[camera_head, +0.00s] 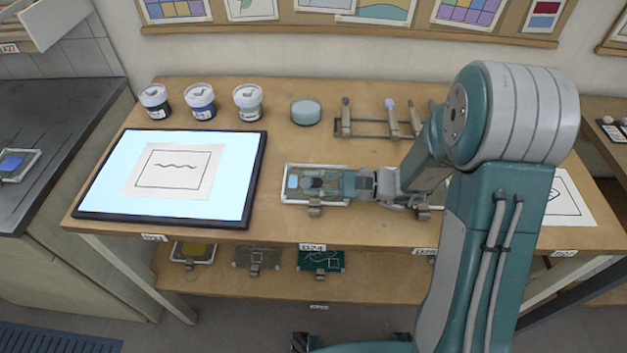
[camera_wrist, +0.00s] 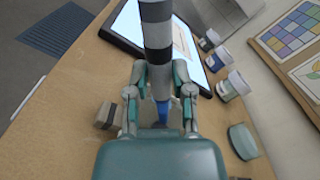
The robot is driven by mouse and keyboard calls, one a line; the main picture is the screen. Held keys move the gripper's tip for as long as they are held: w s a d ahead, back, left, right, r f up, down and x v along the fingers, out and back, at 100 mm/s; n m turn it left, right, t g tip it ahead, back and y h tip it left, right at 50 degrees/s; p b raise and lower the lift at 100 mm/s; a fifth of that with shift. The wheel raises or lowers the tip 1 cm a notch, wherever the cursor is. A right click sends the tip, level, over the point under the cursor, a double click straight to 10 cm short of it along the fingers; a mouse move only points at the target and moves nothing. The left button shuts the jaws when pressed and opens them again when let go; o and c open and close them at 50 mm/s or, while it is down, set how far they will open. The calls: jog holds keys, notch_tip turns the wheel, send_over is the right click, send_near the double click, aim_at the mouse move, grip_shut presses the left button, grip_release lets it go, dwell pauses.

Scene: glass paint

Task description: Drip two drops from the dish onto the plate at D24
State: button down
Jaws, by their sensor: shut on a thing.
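The pale-rimmed plate (camera_head: 287,197) lies on the bench above the D24 label (camera_head: 312,247). My arm and gripper cover much of it, so I cannot see whether it carries any drops. A round teal dish (camera_head: 306,112) stands behind it, and a similar dish shows in the wrist view (camera_wrist: 243,141). My gripper (camera_head: 318,183) is low over the plate. In the wrist view my gripper (camera_wrist: 158,75) is shut on a grey and black banded tool (camera_wrist: 157,32). A blue part (camera_wrist: 161,108) shows below the tool between my fingers. The tool's working end is unclear.
A lit panel (camera_head: 250,195) with a line drawing lies left of the plate. Several lidded jars (camera_head: 201,102) stand behind it. A tool rack (camera_head: 365,122) stands at the back. Several framed pieces (camera_head: 320,261) sit on the lower shelf. A clamp block (camera_wrist: 106,115) is near my gripper.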

jog(key=shift+r, duration=1.05)
jog(key=shift+r, duration=2)
jog(key=shift+s, duration=0.1)
